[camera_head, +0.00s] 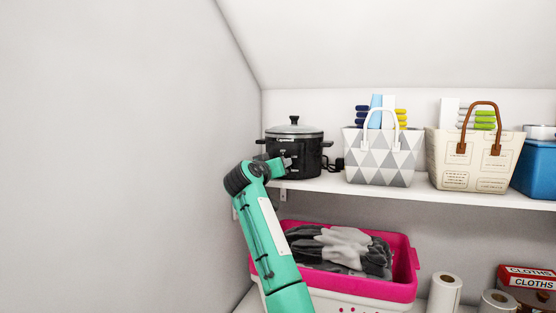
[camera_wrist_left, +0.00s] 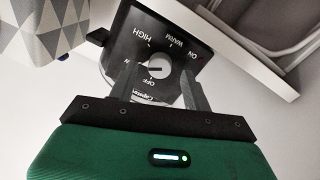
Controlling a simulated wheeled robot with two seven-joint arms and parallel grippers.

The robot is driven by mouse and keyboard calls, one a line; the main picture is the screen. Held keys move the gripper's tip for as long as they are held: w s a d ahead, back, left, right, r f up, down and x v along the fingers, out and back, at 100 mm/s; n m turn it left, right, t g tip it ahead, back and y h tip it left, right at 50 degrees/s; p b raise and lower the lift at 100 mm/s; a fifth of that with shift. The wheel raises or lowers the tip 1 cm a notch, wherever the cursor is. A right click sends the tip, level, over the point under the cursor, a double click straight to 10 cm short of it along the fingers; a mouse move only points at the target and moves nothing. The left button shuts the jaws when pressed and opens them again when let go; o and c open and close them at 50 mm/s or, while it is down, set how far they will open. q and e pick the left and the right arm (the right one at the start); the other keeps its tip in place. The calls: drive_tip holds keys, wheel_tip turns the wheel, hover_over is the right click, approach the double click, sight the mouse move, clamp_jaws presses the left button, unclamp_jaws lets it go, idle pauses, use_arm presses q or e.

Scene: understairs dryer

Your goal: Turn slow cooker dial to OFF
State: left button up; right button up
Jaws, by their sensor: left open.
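The slow cooker (camera_head: 309,157) is black with a lidded top and stands at the left end of the shelf. Its front panel with a round pale dial (camera_wrist_left: 160,66) fills the middle of the left wrist view, where the labels HIGH, WARM, ON and OFF appear turned over. A short dark mark on the dial runs towards picture left; the exact setting cannot be told. My left gripper (camera_head: 284,163) is at the cooker's front. In the wrist view its open fingers (camera_wrist_left: 162,84) straddle the dial area; contact cannot be told. The head view hides the dial behind the gripper. My right gripper is not in view.
A grey-and-white triangle-patterned bag (camera_head: 380,158) and a cream bag (camera_head: 470,160) stand right of the cooker on the white shelf (camera_head: 330,186). A pink-rimmed basket (camera_head: 404,268) sits below. A wall (camera_head: 130,150) is close on the left.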

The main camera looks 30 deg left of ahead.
use_arm(q)
drive_tip(key=shift+w, duration=0.5)
drive_tip(key=c, duration=1)
drive_tip(key=shift+o, duration=0.2)
drive_tip(key=shift+f+n, duration=0.1)
drive_tip(key=shift+n, duration=0.3)
drive_tip(key=shift+n+y+p, duration=0.3)
drive_tip(key=shift+n+p, duration=0.4)
drive_tip(key=shift+n, duration=5)
drive_tip(key=shift+f, duration=0.1)
